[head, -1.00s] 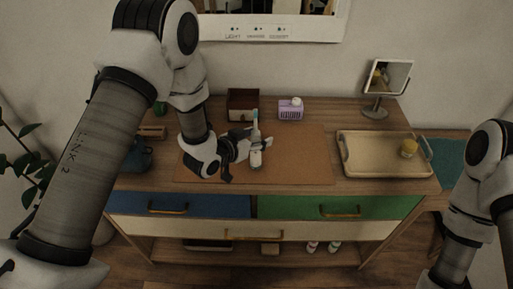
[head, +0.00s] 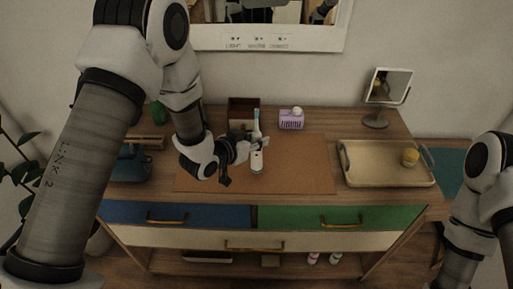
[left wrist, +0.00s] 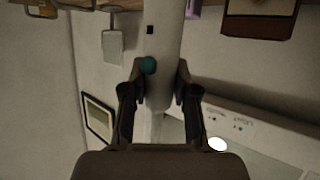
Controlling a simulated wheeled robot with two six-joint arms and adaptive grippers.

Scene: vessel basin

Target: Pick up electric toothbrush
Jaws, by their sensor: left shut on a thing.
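The electric toothbrush (head: 257,161) has a white handle and a light blue brush head, and stands upright above the left-middle part of the brown mat (head: 300,180). My left gripper (head: 257,143) comes in from the left and is shut on the upper part of the handle. In the left wrist view the white handle with a teal button (left wrist: 165,35) sits between the two dark fingers (left wrist: 155,95). I cannot tell whether its base touches the mat. My right arm shows at the right edge; its gripper is out of view.
Behind the mat stand a dark wooden box (head: 243,108) and a purple basket (head: 291,121). The right half of the mat is clear.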

